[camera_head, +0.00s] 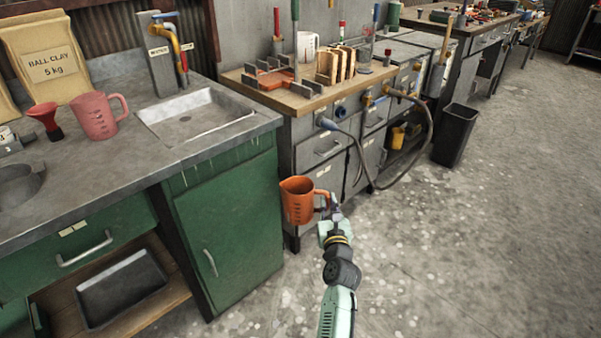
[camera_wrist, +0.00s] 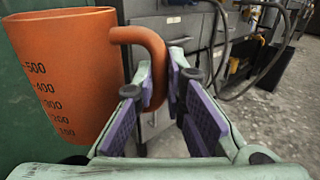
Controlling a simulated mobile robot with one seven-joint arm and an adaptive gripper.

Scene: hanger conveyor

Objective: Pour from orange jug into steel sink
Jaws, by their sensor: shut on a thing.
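The orange jug (camera_head: 298,200) is upright in front of the green cabinet's right edge, below the counter top. My gripper (camera_head: 329,212) is at its right side, shut on the jug's handle. In the wrist view the orange jug (camera_wrist: 65,75) fills the left side, with dark volume marks on its wall, and my gripper (camera_wrist: 161,90) has its purple pads around the handle. The jug's contents are hidden. The steel sink (camera_head: 195,115) is a shallow basin set in the grey counter, up and to the left of the jug.
A pink jug (camera_head: 97,115), a red funnel (camera_head: 46,120) and a clay bag (camera_head: 50,60) stand left of the sink. A tap (camera_head: 172,45) stands behind it. A wooden-topped bench (camera_head: 300,97) with a hanging hose (camera_head: 425,140) is to the right.

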